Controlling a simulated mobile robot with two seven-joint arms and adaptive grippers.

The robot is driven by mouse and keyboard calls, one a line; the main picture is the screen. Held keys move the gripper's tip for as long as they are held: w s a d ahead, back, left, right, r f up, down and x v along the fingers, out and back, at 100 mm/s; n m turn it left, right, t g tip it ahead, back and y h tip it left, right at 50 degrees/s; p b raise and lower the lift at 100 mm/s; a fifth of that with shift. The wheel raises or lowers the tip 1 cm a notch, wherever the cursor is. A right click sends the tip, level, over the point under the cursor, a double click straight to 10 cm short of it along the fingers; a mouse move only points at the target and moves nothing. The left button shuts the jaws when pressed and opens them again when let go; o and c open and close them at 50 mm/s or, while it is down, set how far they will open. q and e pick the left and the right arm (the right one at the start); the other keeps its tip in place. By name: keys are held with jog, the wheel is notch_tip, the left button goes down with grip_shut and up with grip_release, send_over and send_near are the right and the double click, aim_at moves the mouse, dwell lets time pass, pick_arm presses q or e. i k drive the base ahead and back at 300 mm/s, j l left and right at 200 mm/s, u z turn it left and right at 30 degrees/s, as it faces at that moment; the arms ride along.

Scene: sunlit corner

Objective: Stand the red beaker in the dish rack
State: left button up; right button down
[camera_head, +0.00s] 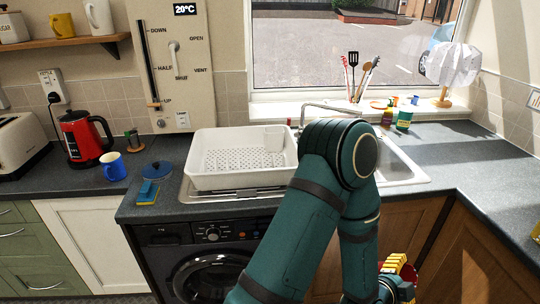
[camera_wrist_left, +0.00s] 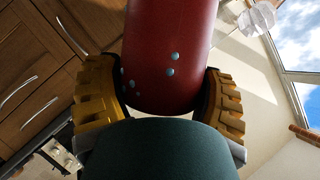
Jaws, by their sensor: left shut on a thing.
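My left gripper (camera_head: 398,268) is low at the right of the head view, in front of the wooden cupboard doors and below the counter. Its yellow fingers are shut on the red beaker (camera_wrist_left: 170,45), one on each side in the left wrist view. The beaker has a few pale blue drops on its wall; its ends are not fully seen. In the head view only a little red shows by the fingers. The white dish rack (camera_head: 205,183) stands on the counter left of my arm, apart from the gripper. It looks empty, with a slotted floor. My right gripper is out of view.
The sink (camera_head: 398,168) lies right of the rack, partly behind my arm, with a tap (camera_head: 335,108) behind. A blue mug (camera_head: 113,166), red kettle (camera_head: 82,138), dark blue round lid (camera_head: 157,170) and sponge (camera_head: 147,193) are on the left. The right counter is mostly clear.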

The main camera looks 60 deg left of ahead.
aim_at(219, 153)
jog(key=k+u, duration=0.15)
jog(key=u, duration=0.35)
jog(key=k+u, duration=0.15)
jog(key=u, duration=0.3)
